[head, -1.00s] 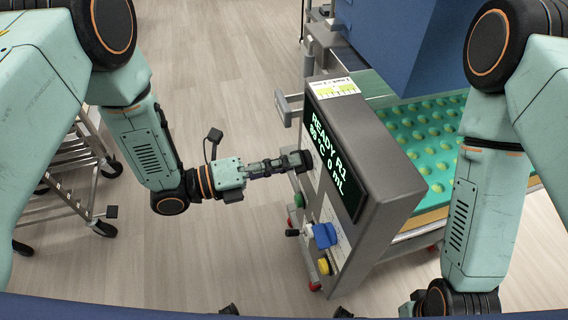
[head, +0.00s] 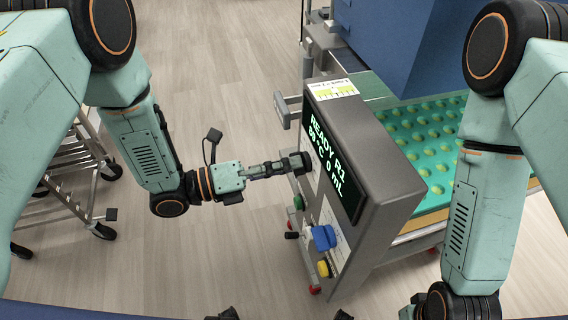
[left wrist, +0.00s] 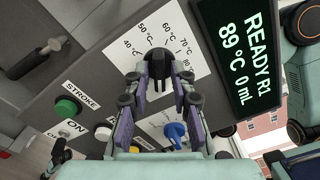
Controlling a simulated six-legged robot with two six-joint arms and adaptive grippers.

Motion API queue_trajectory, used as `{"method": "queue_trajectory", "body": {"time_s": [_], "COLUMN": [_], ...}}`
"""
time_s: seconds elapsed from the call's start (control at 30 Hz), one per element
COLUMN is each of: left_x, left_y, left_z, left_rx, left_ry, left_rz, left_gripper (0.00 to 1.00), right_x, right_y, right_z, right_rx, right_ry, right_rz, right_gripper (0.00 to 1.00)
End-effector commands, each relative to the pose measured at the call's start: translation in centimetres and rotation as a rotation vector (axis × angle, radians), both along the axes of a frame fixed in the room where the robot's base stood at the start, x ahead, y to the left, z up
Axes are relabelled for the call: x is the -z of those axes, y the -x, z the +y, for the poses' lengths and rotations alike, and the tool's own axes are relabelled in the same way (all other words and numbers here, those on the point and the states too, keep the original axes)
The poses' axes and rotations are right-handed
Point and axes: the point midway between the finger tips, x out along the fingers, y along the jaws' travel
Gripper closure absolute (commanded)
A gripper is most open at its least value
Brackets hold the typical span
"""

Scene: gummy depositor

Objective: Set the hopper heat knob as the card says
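The heat knob (left wrist: 158,72) is black and sits on a white dial plate (left wrist: 178,38) marked from 40 °C to 80 °C in the left wrist view. My left gripper (left wrist: 158,84) has its two fingers spread, one on each side of the knob, with gaps visible. In the head view my left gripper (head: 275,168) reaches the left edge of the grey control panel (head: 385,190). The screen (left wrist: 238,50) reads READY R1, about 89 °C, 0 mL. A white and yellow-green card (head: 334,89) lies on top of the panel; its text is too small to read.
Below the dial are a green STROKE button (left wrist: 67,107), a blue knob (left wrist: 175,132) and a yellow knob (head: 323,268). A green mould tray (head: 425,150) lies behind the panel. A metal rack (head: 95,190) stands at left. Floor between rack and panel is clear.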

Motion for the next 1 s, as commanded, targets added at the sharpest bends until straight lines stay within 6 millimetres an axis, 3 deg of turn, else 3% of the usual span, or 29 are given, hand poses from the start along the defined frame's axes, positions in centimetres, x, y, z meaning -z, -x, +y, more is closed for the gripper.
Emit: {"method": "queue_trajectory", "body": {"time_s": [0.1, 0.47, 1.0], "left_x": [0.0, 0.1, 0.0], "left_y": [0.0, 0.1, 2.3], "left_z": [0.0, 0.5, 7.5], "left_rx": [-0.001, -0.004, -0.008], "left_ry": [0.000, 0.000, 0.002], "left_rz": [0.002, 0.004, 0.003], "left_gripper": [0.65, 0.65, 0.65], "right_x": [0.0, 0.0, 0.0], "right_y": [0.0, 0.0, 0.0], "right_z": [0.0, 0.0, 0.0], "right_rx": [0.000, 0.000, 0.000], "right_ry": [0.000, 0.000, 0.000], "right_rz": [0.000, 0.000, 0.000], "right_gripper": [0.60, 0.60, 0.60]}}
